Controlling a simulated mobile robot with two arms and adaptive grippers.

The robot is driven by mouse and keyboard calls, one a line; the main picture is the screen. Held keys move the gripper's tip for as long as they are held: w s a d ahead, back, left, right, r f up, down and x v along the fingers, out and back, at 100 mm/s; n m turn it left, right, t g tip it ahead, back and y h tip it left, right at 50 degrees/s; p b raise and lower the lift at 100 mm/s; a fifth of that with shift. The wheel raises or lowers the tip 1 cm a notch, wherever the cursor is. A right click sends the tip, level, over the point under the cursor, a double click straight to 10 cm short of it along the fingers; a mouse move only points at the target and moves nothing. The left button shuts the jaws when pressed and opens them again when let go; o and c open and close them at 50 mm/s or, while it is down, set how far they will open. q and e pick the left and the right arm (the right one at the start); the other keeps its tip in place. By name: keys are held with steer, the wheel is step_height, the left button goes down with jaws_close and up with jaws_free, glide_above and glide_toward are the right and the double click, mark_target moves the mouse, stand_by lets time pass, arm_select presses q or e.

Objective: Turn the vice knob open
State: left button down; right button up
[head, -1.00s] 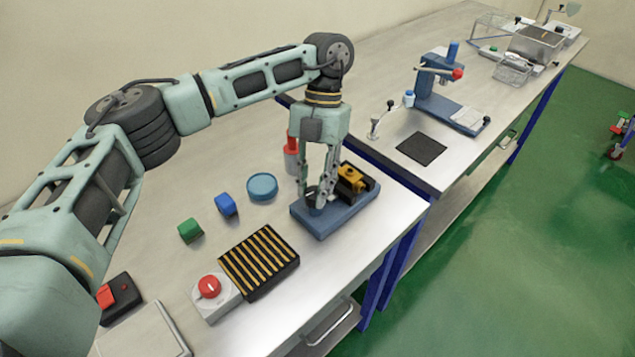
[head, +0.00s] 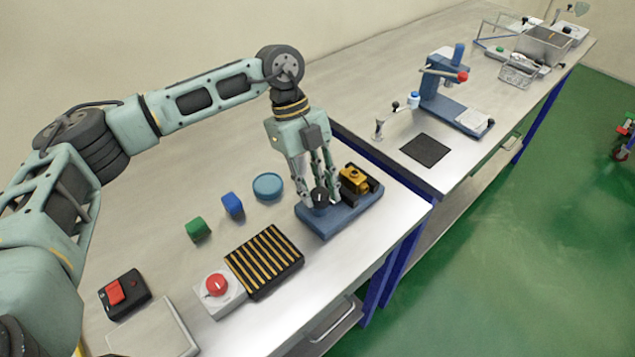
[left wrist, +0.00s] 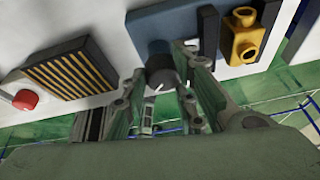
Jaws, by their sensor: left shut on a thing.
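The vice has a blue base (head: 345,217) near the right front of the near table. A round dark knob (head: 320,196) sits on its left end, and a yellow part (head: 354,179) sits between dark jaws on its right. My left gripper (head: 319,191) comes down from above and is shut on the knob, its fingers on both sides of it. In the left wrist view the knob (left wrist: 161,70), with a white mark on it, sits between the fingertips. The yellow part (left wrist: 243,38) also shows there. My right gripper is in neither view.

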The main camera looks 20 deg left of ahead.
arm_select(q)
steer(key=n, duration=0.2)
steer(key=n+t, duration=0.1)
steer(key=s+n, duration=0.1)
steer(key=n, duration=0.1)
steer(key=shift+s+a+f+n+t+h+p, duration=0.1)
steer(key=shift+f+n+t+h+p, duration=0.2)
steer(key=shift+t, duration=0.1)
steer(key=shift+s+f+n+t, duration=0.15)
steer(key=shift+n+t, duration=0.2)
steer(key=shift+n, duration=0.55)
steer(key=shift+s+r+n+t, duration=0.1)
steer(key=shift+n+t, duration=0.25)
steer(key=shift+n, duration=0.55)
steer(key=shift+d, duration=0.2)
steer(key=c, duration=1.6)
jaws_free()
steer(key=shift+o, duration=0.2)
steer(key=shift+w+r, duration=0.2)
steer(key=shift+r, duration=0.1)
